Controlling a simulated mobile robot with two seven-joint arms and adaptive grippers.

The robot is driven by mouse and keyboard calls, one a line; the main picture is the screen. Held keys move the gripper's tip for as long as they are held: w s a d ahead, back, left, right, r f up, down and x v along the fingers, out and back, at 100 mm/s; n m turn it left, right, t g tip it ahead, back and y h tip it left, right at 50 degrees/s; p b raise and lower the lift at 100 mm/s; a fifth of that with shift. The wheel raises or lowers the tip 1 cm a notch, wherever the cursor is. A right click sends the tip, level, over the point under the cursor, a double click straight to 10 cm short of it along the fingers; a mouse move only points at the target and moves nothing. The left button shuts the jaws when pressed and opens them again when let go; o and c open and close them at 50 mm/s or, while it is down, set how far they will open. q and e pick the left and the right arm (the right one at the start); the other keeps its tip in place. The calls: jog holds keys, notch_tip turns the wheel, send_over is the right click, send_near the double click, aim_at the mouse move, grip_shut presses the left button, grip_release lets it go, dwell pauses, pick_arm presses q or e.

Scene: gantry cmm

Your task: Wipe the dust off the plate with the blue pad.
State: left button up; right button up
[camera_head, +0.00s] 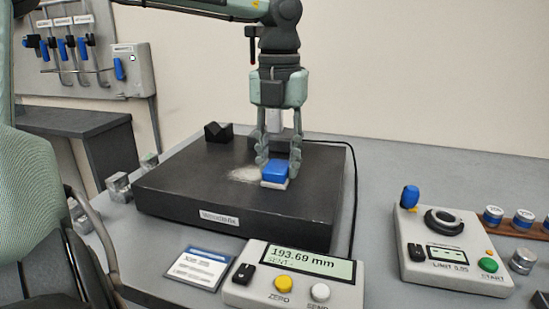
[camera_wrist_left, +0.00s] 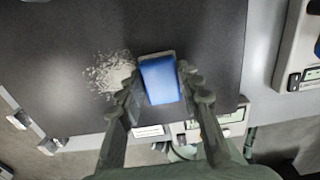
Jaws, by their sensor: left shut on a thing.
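The blue pad (camera_head: 274,171) has a pale underside and sits at the dark plate's surface, right of the middle. My left gripper (camera_head: 278,165) comes down from above and is shut on the pad; its two fingers also show on either side of the pad in the left wrist view (camera_wrist_left: 160,88). The dark plate (camera_head: 180,190) is a thick block with a label on its front. A patch of pale dust (camera_head: 243,174) lies on the plate just left of the pad. It also shows in the left wrist view (camera_wrist_left: 108,74). My right gripper is not in view.
A readout box (camera_head: 293,275) and a card (camera_head: 200,268) lie in front of the plate. A control box (camera_head: 452,250) stands at the right. A black V-shaped block (camera_head: 218,132) stands at the plate's back left. Small metal blocks (camera_head: 118,187) are left of the plate.

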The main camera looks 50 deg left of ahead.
pick_arm(q)
jog(key=shift+d+r+p, duration=0.15)
jog(key=shift+r+p, duration=1.05)
jog(key=shift+r, duration=0.45)
jog(key=shift+r+p, duration=0.35)
jog(key=shift+r, duration=0.9)
jog(key=shift+r, duration=0.1)
jog(key=shift+r, duration=1.45)
jog(key=shift+f, duration=0.1)
